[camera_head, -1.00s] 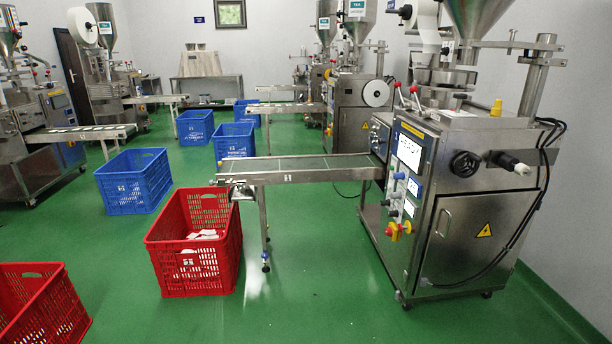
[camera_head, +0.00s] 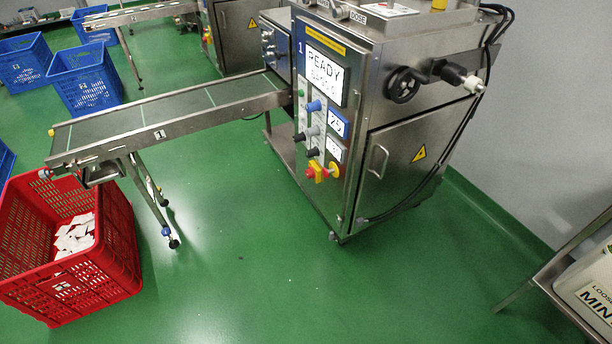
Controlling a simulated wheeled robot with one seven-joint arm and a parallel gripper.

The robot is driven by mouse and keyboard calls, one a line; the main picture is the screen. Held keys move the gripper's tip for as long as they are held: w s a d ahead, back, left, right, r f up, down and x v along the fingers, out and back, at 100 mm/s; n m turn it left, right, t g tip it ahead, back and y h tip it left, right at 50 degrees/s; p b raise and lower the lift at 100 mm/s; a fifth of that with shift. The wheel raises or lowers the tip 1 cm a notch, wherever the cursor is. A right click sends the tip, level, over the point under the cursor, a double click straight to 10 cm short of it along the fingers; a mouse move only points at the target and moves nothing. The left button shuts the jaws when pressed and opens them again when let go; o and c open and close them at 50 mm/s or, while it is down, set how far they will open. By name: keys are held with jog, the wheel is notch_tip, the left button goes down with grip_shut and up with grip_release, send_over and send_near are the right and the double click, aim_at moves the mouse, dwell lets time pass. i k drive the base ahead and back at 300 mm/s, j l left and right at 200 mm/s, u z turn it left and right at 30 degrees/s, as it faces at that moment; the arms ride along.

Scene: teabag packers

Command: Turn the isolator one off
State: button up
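The nearest packing machine (camera_head: 405,125) stands right of centre, with a blue label "1" on its front panel. My gripper is not in view.
A conveyor (camera_head: 165,116) on legs runs left from the machine. A red crate (camera_head: 120,245) with white teabags stands under its end. Blue crates (camera_head: 85,75) stand behind. A table (camera_head: 548,268) with a labelled bin is at the right edge. Green floor in front is clear.

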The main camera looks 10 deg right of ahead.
aim_at(310, 173)
jog(key=i+j+z, duration=0.1)
jog(key=i+j, duration=0.65)
jog(key=i, duration=0.2)
jog(key=i+j, duration=0.85)
jog(key=i+l+z, duration=0.05)
jog(key=i, duration=0.05)
